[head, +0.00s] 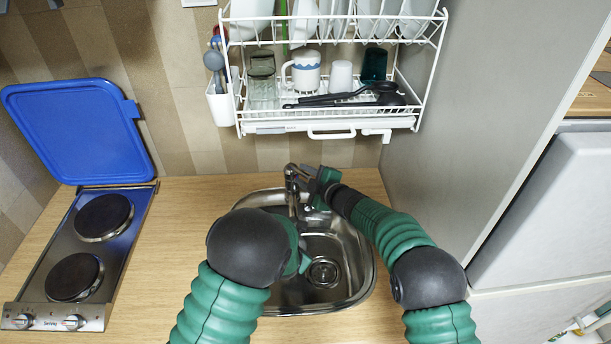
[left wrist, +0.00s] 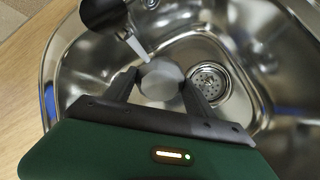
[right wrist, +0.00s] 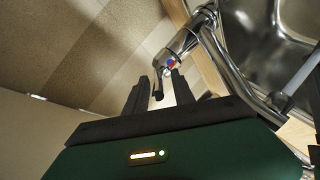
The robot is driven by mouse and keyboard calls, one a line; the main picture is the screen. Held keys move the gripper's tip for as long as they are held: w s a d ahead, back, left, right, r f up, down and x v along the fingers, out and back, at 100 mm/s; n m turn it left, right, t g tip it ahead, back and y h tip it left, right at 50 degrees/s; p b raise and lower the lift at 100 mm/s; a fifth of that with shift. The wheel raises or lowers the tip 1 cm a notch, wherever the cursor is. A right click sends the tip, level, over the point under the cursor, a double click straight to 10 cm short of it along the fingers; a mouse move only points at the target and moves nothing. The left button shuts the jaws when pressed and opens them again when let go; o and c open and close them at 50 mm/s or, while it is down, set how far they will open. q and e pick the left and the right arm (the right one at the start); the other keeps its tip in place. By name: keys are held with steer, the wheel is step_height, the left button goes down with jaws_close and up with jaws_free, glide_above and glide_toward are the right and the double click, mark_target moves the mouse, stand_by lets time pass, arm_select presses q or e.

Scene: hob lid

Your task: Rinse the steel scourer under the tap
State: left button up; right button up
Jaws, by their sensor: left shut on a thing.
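The steel scourer (left wrist: 160,82) is a grey, blurred round pad between the fingers of my left gripper (left wrist: 162,88), which is shut on it above the sink (left wrist: 262,85). A pale narrow streak, seemingly water from the tap, comes down to the scourer's edge in the left wrist view. In the head view my left arm hides the scourer. The chrome tap (head: 292,182) stands at the back of the sink. It also shows in the right wrist view (right wrist: 185,42), with a red and blue mark. My right gripper (right wrist: 158,85) is at the tap, its fingers apart around a small dark part, perhaps the lever.
A two-plate hob (head: 88,250) with a raised blue lid (head: 78,130) stands at the left. A white dish rack (head: 330,125) with cups and utensils hangs above the sink. A grey panel (head: 470,100) closes off the right. The counter (head: 180,260) between hob and sink is clear.

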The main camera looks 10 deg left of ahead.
steer(key=shift+r, duration=0.1)
steer(key=shift+s+d+r, duration=0.1)
steer(key=shift+s+d, duration=0.05)
steer(key=shift+d, duration=0.15)
steer(key=v, duration=1.1)
steer(key=shift+d, duration=0.1)
steer(key=shift+c, duration=0.3)
